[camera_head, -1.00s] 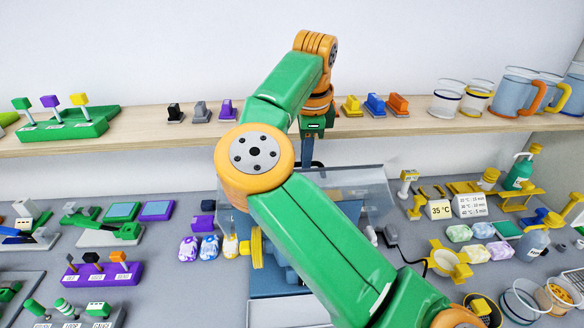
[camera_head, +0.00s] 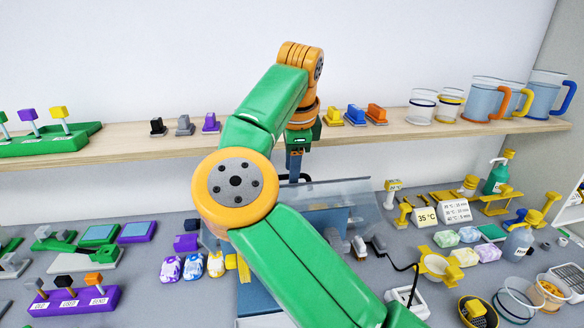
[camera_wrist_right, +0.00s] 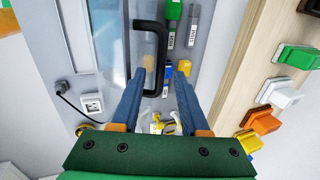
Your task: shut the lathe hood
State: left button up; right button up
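The lathe hood (camera_head: 352,192) is a clear pane in the middle of the head view, standing raised and tilted over the blue lathe (camera_head: 258,300). My right arm hides much of both. In the right wrist view the hood (camera_wrist_right: 108,40) fills the upper left, with its black U-shaped handle (camera_wrist_right: 162,45). My right gripper (camera_wrist_right: 160,71) is open, and the handle's bar shows between its two blue fingertips. I cannot tell whether they touch it. In the head view the right gripper (camera_head: 294,176) points down at the hood's top edge. My left gripper is not in view.
A wooden shelf (camera_head: 120,145) runs behind the hood, with small coloured blocks and several mugs. Left of the lathe lie patterned pieces (camera_head: 193,266) and a purple switch stand (camera_head: 75,302). Right of it are a socket box (camera_head: 408,300) with a black cable and a yellow holder (camera_head: 440,266).

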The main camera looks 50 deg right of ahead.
jog(key=v, duration=0.7)
jog(key=shift+w, duration=0.1)
